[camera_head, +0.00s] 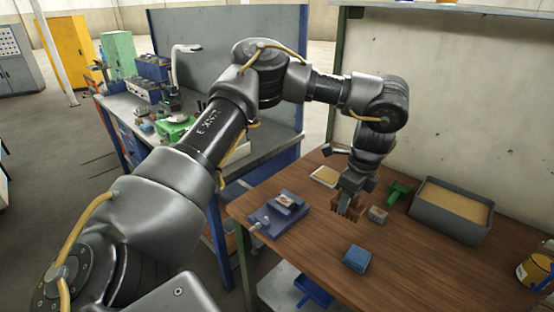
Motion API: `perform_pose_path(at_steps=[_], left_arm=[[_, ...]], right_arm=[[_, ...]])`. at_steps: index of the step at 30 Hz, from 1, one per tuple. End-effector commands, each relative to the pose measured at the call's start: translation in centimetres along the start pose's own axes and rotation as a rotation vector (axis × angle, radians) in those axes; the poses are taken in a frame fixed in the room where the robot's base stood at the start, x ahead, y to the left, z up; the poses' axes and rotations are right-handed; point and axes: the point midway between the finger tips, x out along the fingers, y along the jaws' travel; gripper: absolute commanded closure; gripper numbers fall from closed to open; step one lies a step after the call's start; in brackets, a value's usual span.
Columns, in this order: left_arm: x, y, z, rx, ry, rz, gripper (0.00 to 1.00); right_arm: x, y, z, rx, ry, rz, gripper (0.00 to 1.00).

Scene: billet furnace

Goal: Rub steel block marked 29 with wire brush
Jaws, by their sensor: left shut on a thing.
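My left gripper (352,185) reaches down over the wooden bench and is shut on a brown, comb-like thing (348,206), which looks like the wire brush. Its lower edge is at or just above the bench top; I cannot tell which. A small grey block (377,214) lies just to the right of it. Another small grey block with a pale top (286,200) sits on a blue fixture (275,214) to the left. No number is legible on either block, so I cannot tell which is 29. My right gripper is out of view.
A grey bin of sand-coloured material (443,221), a green object (398,192) and a shallow tan tray (325,176) stand towards the back of the wooden bench (420,275). A blue block (357,258) lies in front. A yellow container (537,268) is at the right. The front right is clear.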

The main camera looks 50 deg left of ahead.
Motion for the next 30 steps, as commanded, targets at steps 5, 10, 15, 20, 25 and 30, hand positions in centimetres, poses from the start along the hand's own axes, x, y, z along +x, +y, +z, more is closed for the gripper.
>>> perform_pose_path(at_steps=[5, 10, 15, 20, 25, 30], left_arm=[[0.8, -2.5, 3.6, 0.424, 0.004, -0.049, 0.82], [2.2, -4.3, 7.6, 0.825, 0.003, -0.099, 0.82], [3.7, -5.5, 11.9, 1.202, 0.004, -0.145, 0.82], [5.2, -6.0, 16.3, 1.542, 0.004, -0.187, 0.82], [6.8, -5.9, 21.0, 1.877, 0.005, -0.228, 0.82], [8.0, -5.4, 24.7, 2.138, 0.004, -0.259, 0.82]], right_arm=[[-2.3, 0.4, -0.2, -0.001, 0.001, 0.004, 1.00], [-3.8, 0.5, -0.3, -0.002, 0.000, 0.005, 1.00], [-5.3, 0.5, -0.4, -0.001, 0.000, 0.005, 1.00], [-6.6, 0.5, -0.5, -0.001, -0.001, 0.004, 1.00], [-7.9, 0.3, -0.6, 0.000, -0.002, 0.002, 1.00], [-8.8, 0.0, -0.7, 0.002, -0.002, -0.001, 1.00]])
